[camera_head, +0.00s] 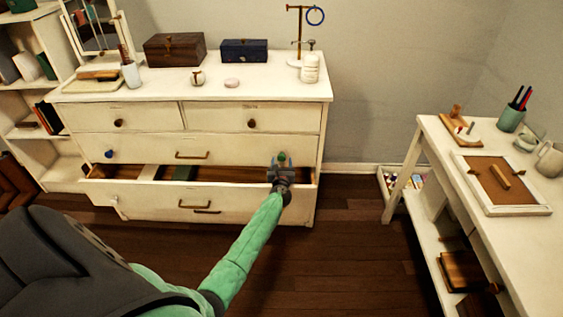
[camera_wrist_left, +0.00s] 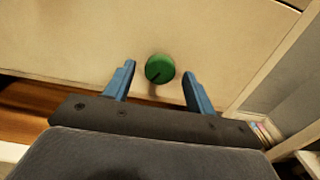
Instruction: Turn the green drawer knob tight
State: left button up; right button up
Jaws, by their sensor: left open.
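The green knob (camera_head: 282,156) sits near the right end of the cream middle drawer front (camera_head: 236,149) of the dresser. In the left wrist view the knob (camera_wrist_left: 160,69) is round, with a dark line on its face. My left gripper (camera_head: 281,164) is in front of the knob. In the left wrist view its two blue fingers (camera_wrist_left: 158,82) are open, one on each side of the knob, with gaps between. The fingers appear apart from the knob; their depth against it is hard to tell. My right gripper is not in view.
The drawer below (camera_head: 160,200) is pulled out, under my left gripper. A blue knob (camera_head: 109,154) and a brass handle (camera_head: 193,155) are on the same drawer front as the green knob. A white desk (camera_head: 440,150) stands at right; the floor between (camera_head: 345,230) is clear.

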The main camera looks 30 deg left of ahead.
pick_arm(q)
jog(key=shift+w+a, duration=0.3)
jog(key=shift+w, duration=0.1)
jog(key=c, duration=1)
jog(key=shift+o, duration=0.2)
